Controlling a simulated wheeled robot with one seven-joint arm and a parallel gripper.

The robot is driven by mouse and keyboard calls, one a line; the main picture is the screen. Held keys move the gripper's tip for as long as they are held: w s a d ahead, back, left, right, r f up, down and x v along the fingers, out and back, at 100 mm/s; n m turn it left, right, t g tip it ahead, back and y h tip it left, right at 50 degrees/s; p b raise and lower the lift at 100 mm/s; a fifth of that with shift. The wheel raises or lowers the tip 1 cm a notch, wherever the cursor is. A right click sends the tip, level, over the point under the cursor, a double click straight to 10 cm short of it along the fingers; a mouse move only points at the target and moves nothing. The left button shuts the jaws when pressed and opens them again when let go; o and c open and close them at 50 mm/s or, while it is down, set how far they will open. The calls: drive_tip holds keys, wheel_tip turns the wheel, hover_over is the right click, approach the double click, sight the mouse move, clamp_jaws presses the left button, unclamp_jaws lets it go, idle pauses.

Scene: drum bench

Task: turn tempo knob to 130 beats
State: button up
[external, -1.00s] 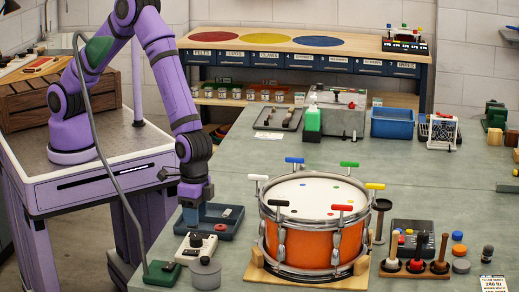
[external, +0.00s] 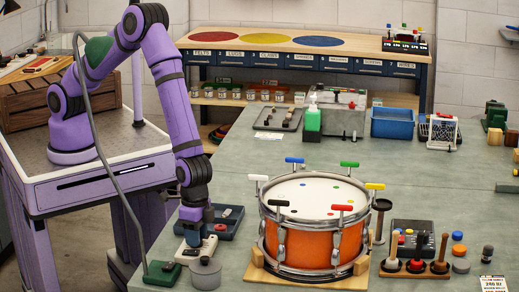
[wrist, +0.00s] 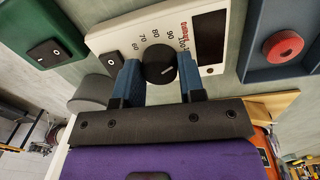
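The tempo knob (wrist: 160,66) is black and round, on a white box (wrist: 122,36) with a dark display and printed numbers around the knob. A pale mark on the knob points roughly toward the right in the wrist view. In the external view the white box (external: 192,252) sits at the near left of the bench, partly covered by my gripper. My gripper (wrist: 160,72) has its two blue fingers on either side of the knob. A narrow gap shows on the right side; contact on the left cannot be told. In the external view my gripper (external: 194,232) is low over the box.
A green switch box (external: 162,272) and a grey round pot (external: 205,272) stand close by. A blue tray (external: 228,222) with a red knob-like piece (wrist: 283,46) is just beyond. An orange drum (external: 310,240) stands to the right.

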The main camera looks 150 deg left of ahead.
drive_tip(key=shift+m, duration=0.3)
drive_tip(key=m, duration=0.2)
drive_tip(key=shift+m, duration=0.3)
drive_tip(key=m, duration=0.4)
drive_tip(key=shift+m, duration=0.3)
drive_tip(key=m, duration=0.4)
drive_tip(key=shift+m+g, duration=0.3)
drive_tip(key=shift+m, duration=1.8)
drive_tip(key=o, duration=0.6)
drive_tip(key=shift+o, duration=0.2)
